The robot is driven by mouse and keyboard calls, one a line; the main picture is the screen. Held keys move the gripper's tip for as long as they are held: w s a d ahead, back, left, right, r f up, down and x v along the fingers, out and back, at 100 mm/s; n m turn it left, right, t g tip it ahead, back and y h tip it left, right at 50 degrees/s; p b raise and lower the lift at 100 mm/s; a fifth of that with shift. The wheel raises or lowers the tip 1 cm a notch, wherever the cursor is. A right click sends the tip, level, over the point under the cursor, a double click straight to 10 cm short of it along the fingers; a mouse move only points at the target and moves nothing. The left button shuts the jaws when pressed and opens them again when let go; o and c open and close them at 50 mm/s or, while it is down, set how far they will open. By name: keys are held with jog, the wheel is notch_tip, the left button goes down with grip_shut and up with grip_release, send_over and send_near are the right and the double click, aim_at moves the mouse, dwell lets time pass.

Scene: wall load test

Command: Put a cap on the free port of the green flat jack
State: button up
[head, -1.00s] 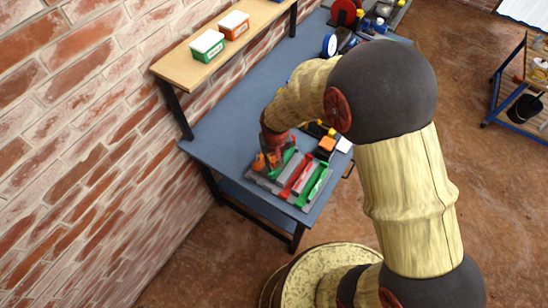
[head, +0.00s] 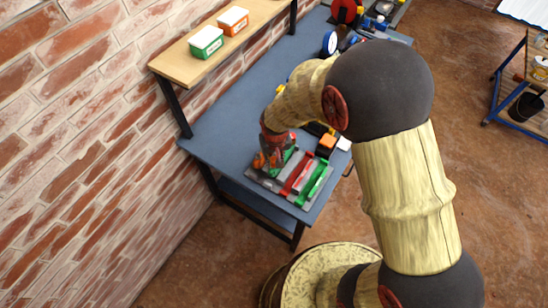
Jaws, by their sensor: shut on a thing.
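My gripper (head: 270,158) is low over the left end of a grey tray (head: 284,188) on the blue bench, pointing down. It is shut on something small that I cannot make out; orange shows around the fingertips. A long green piece (head: 315,184) lies along the right side of the tray, and a red one (head: 299,176) lies beside it. Another green piece (head: 289,154) shows partly behind my gripper. Which green piece is the flat jack with the free port, and the port itself, are too small to tell.
Orange (head: 326,144) and white (head: 344,144) items stand just behind the tray. A wooden shelf (head: 180,68) over the bench holds a green box (head: 206,42) and an orange box (head: 233,21). The bench's (head: 240,110) middle is clear. A brick wall runs along the left.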

jog(key=shift+f, duration=0.4)
jog(key=o, duration=0.8)
jog(key=shift+o, duration=0.6)
jog(key=shift+o, duration=1.2)
jog(key=shift+r, duration=0.15)
jog(key=shift+r+p, duration=2.35)
jog(key=shift+r, duration=1.55)
